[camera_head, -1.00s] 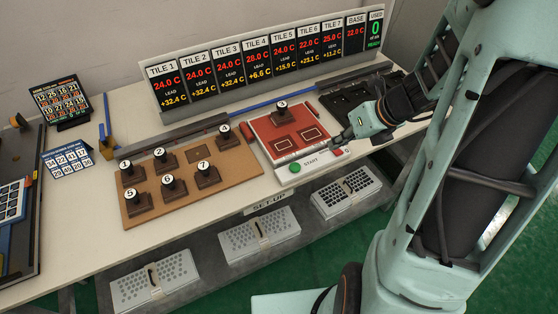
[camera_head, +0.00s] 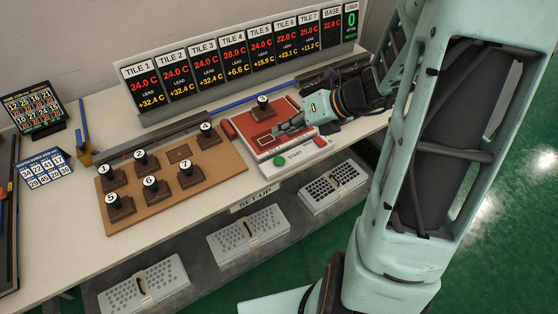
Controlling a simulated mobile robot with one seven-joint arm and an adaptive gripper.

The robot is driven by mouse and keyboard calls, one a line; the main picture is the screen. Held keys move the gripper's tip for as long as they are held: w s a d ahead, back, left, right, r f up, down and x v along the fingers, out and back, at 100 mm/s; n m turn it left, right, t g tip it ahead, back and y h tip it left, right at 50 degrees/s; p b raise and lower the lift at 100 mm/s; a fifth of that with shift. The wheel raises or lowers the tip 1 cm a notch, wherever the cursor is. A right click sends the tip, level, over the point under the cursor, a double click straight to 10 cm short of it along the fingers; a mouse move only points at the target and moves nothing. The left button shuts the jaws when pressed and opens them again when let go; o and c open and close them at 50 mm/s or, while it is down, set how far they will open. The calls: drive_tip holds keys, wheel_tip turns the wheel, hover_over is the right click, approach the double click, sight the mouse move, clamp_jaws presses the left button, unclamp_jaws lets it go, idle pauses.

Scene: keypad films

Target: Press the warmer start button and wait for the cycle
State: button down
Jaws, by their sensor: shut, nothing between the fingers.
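The warmer is a red plate (camera_head: 251,127) on a white base, with tile 3 (camera_head: 263,104) standing at its back. On its front strip is a green button (camera_head: 280,161) beside the word START, and a red button (camera_head: 320,141) sits farther right. My gripper (camera_head: 277,130) is shut and empty. It reaches in from the right over the warmer's front half, behind the green button and apart from it in the picture. It hides part of the plate; its height above the plate is hard to tell. The display's last panel (camera_head: 351,23) reads 0 in green.
A brown board (camera_head: 225,165) left of the warmer holds several numbered black-knobbed tiles. A long temperature display (camera_head: 140,70) stands behind. Perforated boxes (camera_head: 248,235) lie on the shelf below. Bingo-like cards (camera_head: 46,170) are at the left.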

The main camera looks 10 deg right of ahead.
drive_tip(key=b, duration=0.6)
hover_over(282, 161)
wheel_tip(282, 161, down, 7)
drive_tip(key=shift+f, duration=0.15)
drive_tip(key=shift+w+f+b, duration=0.1)
drive_tip(key=shift+f+b, duration=0.35)
idle(0.6)
drive_tip(key=shift+f, duration=0.4)
drive_tip(key=shift+f+b, duration=0.4)
drive_tip(key=shift+f, duration=0.05)
idle(0.5)
drive_tip(key=shift+r+p, duration=0.85)
drive_tip(key=shift+p, duration=0.1)
drive_tip(key=shift+r, duration=0.1)
